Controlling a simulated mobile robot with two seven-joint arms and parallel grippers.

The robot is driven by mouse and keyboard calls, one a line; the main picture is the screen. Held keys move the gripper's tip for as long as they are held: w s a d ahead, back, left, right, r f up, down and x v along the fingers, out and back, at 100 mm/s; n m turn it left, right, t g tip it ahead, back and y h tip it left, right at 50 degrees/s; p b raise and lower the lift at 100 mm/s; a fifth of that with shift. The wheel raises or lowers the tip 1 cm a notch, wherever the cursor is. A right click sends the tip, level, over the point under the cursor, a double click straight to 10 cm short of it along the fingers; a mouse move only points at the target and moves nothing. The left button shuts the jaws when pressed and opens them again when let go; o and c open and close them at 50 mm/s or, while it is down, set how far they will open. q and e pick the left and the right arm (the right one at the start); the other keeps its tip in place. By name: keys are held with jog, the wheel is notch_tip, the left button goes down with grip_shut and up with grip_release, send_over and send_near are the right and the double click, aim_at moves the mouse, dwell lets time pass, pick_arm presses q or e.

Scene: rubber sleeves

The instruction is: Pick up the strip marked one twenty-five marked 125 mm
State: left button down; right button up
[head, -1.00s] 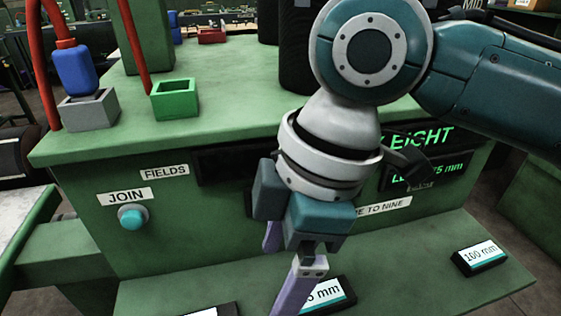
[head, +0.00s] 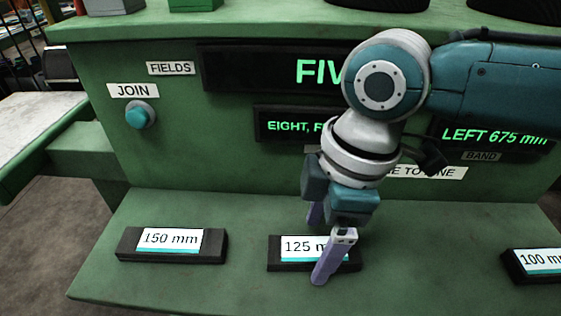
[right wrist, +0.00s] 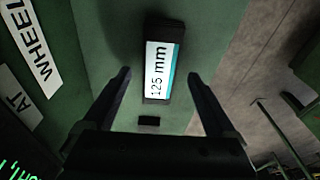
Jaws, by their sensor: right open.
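The strip marked 125 mm (head: 287,253) is a black bar with a white and teal label, lying on the green shelf (head: 240,285). Its right part is hidden behind my right gripper (head: 318,248) in the head view. The gripper's purple fingers are open and empty, in front of and above the strip. In the right wrist view the 125 mm strip (right wrist: 160,72) lies ahead, between and beyond the two open fingertips (right wrist: 158,75). No contact with it shows. My left gripper is not in view.
A strip marked 150 mm (head: 172,246) lies to the left on the shelf, and one marked 100 mm (head: 540,264) to the right. Behind stands a green panel with lit displays and a blue JOIN button (head: 139,116). The shelf between the strips is clear.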

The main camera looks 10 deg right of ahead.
jog(key=shift+f, duration=0.8)
jog(key=c, duration=1.4)
